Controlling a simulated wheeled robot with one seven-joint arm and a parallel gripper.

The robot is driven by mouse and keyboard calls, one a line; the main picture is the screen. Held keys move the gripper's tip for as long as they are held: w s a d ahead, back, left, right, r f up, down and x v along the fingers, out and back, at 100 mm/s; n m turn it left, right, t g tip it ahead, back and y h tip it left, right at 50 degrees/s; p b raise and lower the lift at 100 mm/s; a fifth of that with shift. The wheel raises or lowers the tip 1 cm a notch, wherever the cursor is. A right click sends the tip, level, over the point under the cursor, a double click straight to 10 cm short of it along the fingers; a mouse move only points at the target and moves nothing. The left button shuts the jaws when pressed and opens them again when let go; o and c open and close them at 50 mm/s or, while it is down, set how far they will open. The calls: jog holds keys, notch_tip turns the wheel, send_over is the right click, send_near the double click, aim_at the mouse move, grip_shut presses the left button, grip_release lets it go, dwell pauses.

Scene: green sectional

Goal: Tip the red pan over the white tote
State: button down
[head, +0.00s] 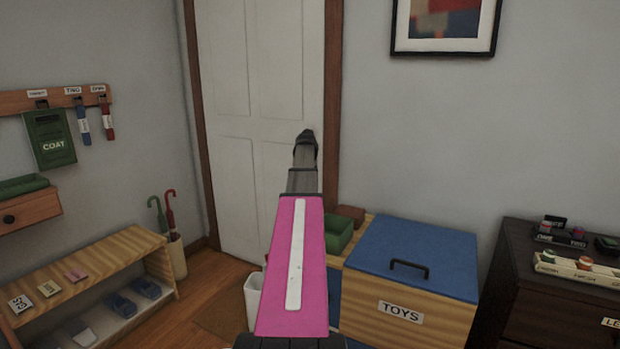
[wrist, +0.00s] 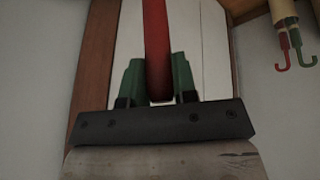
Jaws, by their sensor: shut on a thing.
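In the wrist view, my gripper (wrist: 157,62) has its two green fingers on either side of a long red bar (wrist: 156,30), which looks like the red pan's handle. My gripper is shut on it. The pan's bowl is not clearly visible in either view, so I cannot tell its tilt or contents. In the head view, a white tote (head: 253,297) stands low beside my pink arm, which hides part of it. My fingers and the pan cannot be made out in the head view.
A toy chest (head: 420,256) with a blue lid stands right of my arm, with a green box (head: 338,234) beside it. A dark dresser (head: 510,285) is at the right. A shoe bench (head: 100,270) and umbrella stand (head: 177,257) are at the left. A white door (head: 258,90) is behind.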

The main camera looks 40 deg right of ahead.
jog(key=w+a+r+h, duration=0.1)
jog(key=a, duration=0.4)
jog(key=w+a+r+h, duration=0.1)
jog(key=w+a+r, duration=0.1)
jog(key=a, duration=0.3)
jog(key=shift+w+a+n+g, duration=0.3)
